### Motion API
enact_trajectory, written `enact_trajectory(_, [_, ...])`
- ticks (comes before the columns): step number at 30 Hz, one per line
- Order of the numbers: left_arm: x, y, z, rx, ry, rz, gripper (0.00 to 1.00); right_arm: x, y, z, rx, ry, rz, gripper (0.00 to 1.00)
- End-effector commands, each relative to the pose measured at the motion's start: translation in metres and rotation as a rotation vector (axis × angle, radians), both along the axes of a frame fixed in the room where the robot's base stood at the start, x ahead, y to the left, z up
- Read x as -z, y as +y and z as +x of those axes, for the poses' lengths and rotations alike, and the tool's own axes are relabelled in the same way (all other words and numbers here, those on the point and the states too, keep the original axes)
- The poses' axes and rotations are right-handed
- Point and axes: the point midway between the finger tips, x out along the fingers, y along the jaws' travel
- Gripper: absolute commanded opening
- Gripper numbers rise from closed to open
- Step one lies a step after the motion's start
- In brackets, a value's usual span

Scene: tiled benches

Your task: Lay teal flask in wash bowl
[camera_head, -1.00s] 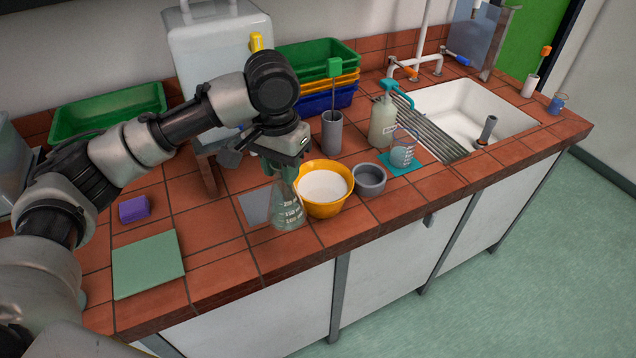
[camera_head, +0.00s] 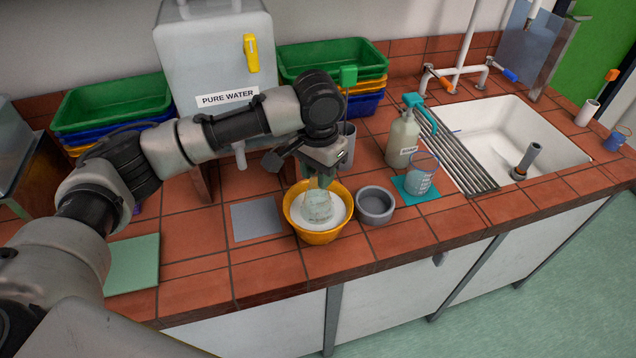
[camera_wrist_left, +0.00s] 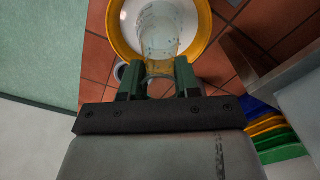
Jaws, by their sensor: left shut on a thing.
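The teal flask (camera_head: 318,208) is a clear conical glass with pale markings. My left gripper (camera_head: 320,178) is shut on its neck and holds it upright over the yellow wash bowl (camera_head: 318,236), which has white contents. In the head view the flask's body overlaps the inside of the bowl; whether it touches the bottom I cannot tell. In the left wrist view the flask (camera_wrist_left: 160,32) extends from between the green fingers of the gripper (camera_wrist_left: 160,82), with the bowl's yellow rim (camera_wrist_left: 117,35) around it. My right gripper is not in view.
A grey dish (camera_head: 375,206) stands close right of the bowl. A beaker (camera_head: 421,178) on a teal mat, a soap bottle (camera_head: 402,140) and the sink (camera_head: 500,140) are further right. A grey plate (camera_head: 257,221) lies left. A water tank (camera_head: 213,60) and stacked trays stand behind.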

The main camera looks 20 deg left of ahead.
Motion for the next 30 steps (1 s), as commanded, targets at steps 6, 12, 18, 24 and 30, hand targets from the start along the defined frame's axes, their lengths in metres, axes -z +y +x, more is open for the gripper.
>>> enact_trajectory(6, [0.028,0.0,-0.001,0.001,0.002,0.0,0.0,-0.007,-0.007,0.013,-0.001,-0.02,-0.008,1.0])
enact_trajectory(12, [0.035,0.0,0.0,0.001,0.0,0.0,0.0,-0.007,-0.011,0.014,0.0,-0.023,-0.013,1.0])
enact_trajectory(18, [0.037,0.0,0.0,0.0,0.0,0.0,0.0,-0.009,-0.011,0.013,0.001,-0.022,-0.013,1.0])
enact_trajectory(24, [0.037,0.0,0.0,0.001,0.0,0.0,0.57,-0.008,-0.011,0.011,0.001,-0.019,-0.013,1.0])
enact_trajectory(30, [0.037,0.0,0.0,0.001,0.0,0.0,0.57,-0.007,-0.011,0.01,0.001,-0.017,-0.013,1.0])
